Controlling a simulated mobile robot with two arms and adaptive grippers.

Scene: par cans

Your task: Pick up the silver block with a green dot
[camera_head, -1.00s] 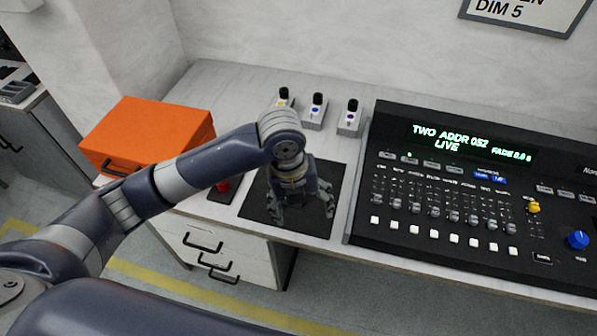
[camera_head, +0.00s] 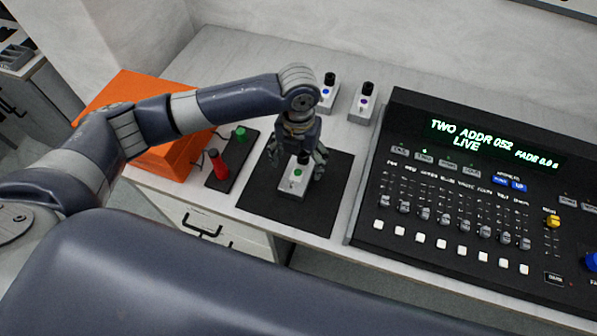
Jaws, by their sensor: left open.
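The silver block with a green dot (camera_head: 291,187) stands on the black mat (camera_head: 265,203), with a black knob on its top. My left gripper (camera_head: 297,166) is open and comes down from above at the block, with one finger to the left of it and one to the right. The gripper body hides part of the block's back and the mat behind it. I cannot tell whether the fingers touch the block. My right gripper is not in view.
Two similar silver blocks, one with a blue dot (camera_head: 326,96) and one with a purple dot (camera_head: 362,106), stand behind the mat. A black lighting console (camera_head: 470,190) fills the right. A small plate with red (camera_head: 218,165) and green knobs and an orange case (camera_head: 130,98) are left.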

